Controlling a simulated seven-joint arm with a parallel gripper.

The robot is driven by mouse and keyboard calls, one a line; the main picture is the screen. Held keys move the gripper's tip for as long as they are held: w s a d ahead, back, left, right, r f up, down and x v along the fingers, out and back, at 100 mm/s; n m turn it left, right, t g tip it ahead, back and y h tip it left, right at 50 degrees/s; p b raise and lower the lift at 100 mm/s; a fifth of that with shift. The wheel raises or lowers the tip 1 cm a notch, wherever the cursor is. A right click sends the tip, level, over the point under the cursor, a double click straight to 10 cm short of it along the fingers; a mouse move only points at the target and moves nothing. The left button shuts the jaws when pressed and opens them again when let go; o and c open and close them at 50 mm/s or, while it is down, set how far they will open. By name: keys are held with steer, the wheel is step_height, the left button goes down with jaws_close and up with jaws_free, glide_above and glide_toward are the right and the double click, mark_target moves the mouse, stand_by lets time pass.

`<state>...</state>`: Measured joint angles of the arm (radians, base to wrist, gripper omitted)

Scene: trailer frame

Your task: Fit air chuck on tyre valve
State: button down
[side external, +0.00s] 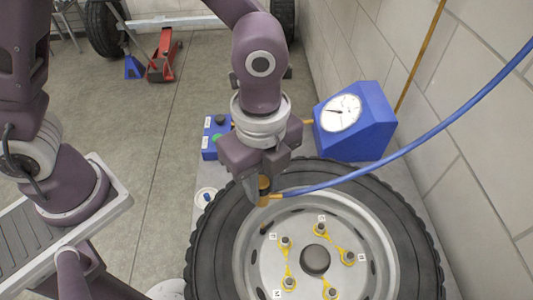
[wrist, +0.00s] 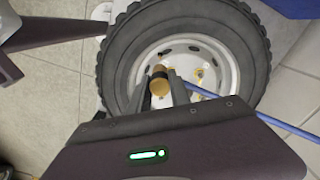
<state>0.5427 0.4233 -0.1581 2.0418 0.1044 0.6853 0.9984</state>
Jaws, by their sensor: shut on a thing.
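The tyre (side external: 210,240) lies flat with its pale wheel rim (side external: 262,270) facing up. The brass air chuck (side external: 264,189) is held in my gripper (side external: 262,200), which is shut on it, over the upper left part of the wheel near the rim's edge. A blue hose (side external: 400,150) runs from the chuck to the upper right. In the wrist view the chuck (wrist: 159,82) stands between the two fingers (wrist: 162,95), over the rim (wrist: 222,62) of the tyre (wrist: 120,60).
A blue gauge box (side external: 365,140) with a white dial stands behind the tyre, by the block wall (side external: 470,150). A blue control box (side external: 214,138) with a green button is left of my gripper. A red jack (side external: 164,57) is on the floor farther back. Yellow nut pointers (side external: 290,262) mark the hub.

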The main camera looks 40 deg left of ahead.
glide_above(263, 225)
steer(key=shift+f, duration=4.25)
steer(key=shift+f, duration=0.15)
steer(key=shift+f, duration=1.45)
steer(key=c, duration=1.1)
jaws_free()
steer(key=shift+o, duration=0.3)
steer(key=o, duration=0.4)
steer(key=shift+r, duration=0.1)
